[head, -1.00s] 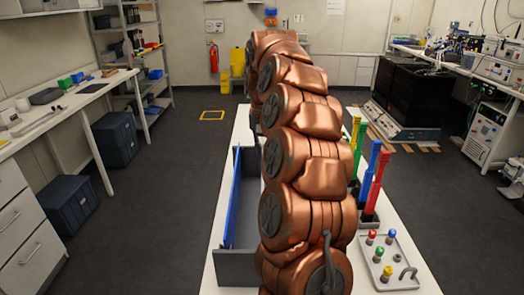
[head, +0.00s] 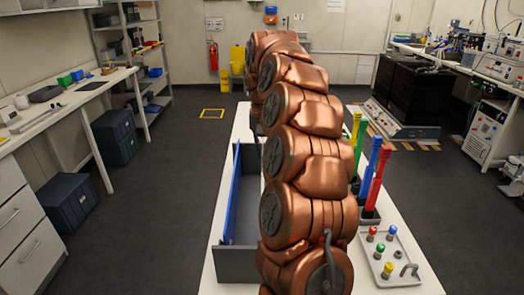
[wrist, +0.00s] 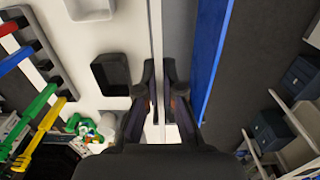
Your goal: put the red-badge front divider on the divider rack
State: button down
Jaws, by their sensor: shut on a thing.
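My gripper (wrist: 160,103) shows in the wrist view with its two dark fingers close together around a thin, pale grey upright panel (wrist: 157,45), seen edge-on. No red badge is visible on it, so I cannot confirm that it is the red-badge divider. In the head view my copper arm hides the gripper and the held panel. A grey open box (head: 237,262) with a long blue panel (head: 232,205) along its left side stands on the white table. The blue panel is right of my gripper in the wrist view (wrist: 211,55). I cannot identify the divider rack.
Upright red (head: 376,180), blue, green and yellow tools stand right of my arm. A pale plate (head: 387,262) with coloured knobs lies nearer. A dark tray (wrist: 112,74) sits left of my gripper. Open floor (head: 175,190) lies left of the table.

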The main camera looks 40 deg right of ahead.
jog(key=shift+f+b, duration=3.25)
jog(key=shift+f, duration=1.75)
dwell(2.0)
jog(key=c, duration=1.2)
grip_release()
jog(key=shift+c, duration=0.2)
jog(key=shift+r, duration=0.1)
